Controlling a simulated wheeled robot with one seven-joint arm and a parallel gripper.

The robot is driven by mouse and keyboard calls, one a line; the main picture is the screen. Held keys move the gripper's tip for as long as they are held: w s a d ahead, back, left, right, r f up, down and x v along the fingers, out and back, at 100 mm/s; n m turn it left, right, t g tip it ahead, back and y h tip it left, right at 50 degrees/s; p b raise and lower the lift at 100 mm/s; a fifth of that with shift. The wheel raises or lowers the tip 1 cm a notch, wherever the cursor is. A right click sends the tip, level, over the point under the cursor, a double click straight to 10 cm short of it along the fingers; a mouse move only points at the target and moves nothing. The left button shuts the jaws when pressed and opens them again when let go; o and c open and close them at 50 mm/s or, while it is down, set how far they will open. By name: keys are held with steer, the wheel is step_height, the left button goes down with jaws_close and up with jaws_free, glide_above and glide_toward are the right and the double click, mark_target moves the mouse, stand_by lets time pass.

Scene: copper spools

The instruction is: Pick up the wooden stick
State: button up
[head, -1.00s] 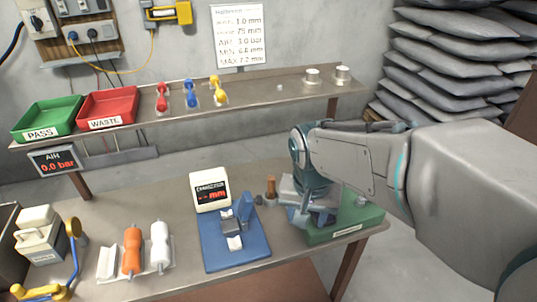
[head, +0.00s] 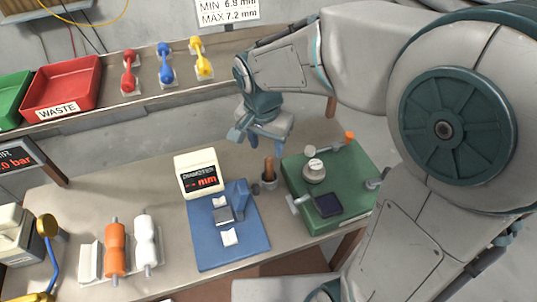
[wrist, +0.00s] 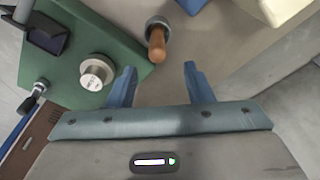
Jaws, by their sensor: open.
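The wooden stick (head: 269,168) is a short brown peg standing in a small grey round holder (head: 268,183) on the bench, between the blue gauge stand and the green unit. It also shows in the wrist view (wrist: 157,42), just ahead of the fingers and roughly midway between them. My gripper (head: 244,137) is above the bench, higher than the stick and a little left of it in the head view. Its blue fingers (wrist: 160,70) are spread apart with nothing between them, and they do not touch the stick.
A green unit (head: 350,205) with a grey knob (head: 314,171) stands right of the stick. A blue stand (head: 205,240) and white display (head: 198,173) are at its left. Orange (head: 115,248) and white spools (head: 146,243) lie further left. A shelf (head: 100,113) runs behind.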

mark_target(269, 159)
steer(key=shift+w+f, duration=0.2)
steer(key=shift+f, duration=0.1)
steer(key=f, duration=0.4)
steer(key=f+p, duration=0.1)
steer(key=f, duration=0.1)
steer(key=shift+d+f, duration=0.35)
jaws_close()
